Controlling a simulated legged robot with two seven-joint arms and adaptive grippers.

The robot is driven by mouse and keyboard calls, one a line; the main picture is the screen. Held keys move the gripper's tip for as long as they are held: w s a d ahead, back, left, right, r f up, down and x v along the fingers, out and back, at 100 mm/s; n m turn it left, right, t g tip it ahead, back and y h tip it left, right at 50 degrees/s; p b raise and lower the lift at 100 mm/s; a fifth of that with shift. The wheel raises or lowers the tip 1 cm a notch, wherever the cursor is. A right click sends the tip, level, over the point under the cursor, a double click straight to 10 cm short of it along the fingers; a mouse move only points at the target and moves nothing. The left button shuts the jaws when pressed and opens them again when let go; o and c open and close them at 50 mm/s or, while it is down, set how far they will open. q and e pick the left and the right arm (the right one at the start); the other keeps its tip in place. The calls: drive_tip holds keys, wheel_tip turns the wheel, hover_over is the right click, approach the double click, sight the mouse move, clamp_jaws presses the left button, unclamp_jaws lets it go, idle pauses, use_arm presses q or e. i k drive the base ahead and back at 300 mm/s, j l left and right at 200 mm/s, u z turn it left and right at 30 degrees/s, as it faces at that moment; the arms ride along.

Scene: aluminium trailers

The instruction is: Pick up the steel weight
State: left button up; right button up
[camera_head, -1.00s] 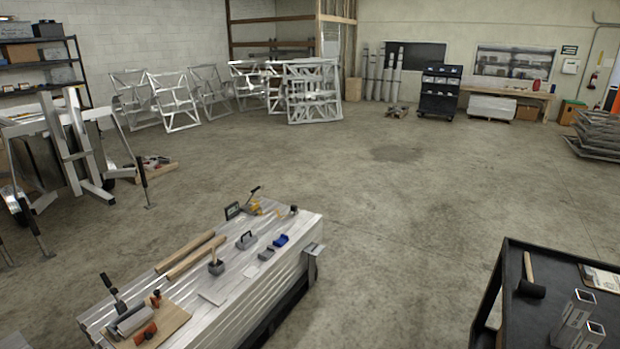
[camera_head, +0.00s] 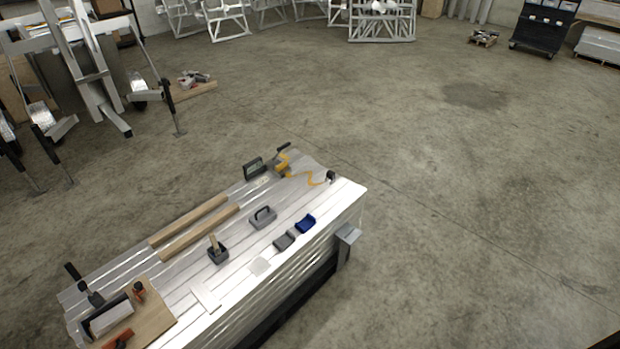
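A grey block with a loop handle on top (camera_head: 262,218), which looks like the steel weight, sits upright near the middle of the stacked aluminium planks (camera_head: 343,196). To its right are a small grey block (camera_head: 284,241) and a blue block (camera_head: 306,223). To its lower left is a dark square holder with a wooden handle rising from it (camera_head: 218,252). Neither of my grippers is in view.
Two wooden bars (camera_head: 195,220) lie left of the handled block. A small display box (camera_head: 254,168) and a yellow tool (camera_head: 283,162) are at the far end. A wooden board (camera_head: 155,318) with clamps is at the near left. Floor to the right is open.

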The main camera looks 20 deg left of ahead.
sight(265, 215)
drive_tip(key=i+z, duration=0.3)
drive_tip(key=i, duration=0.9)
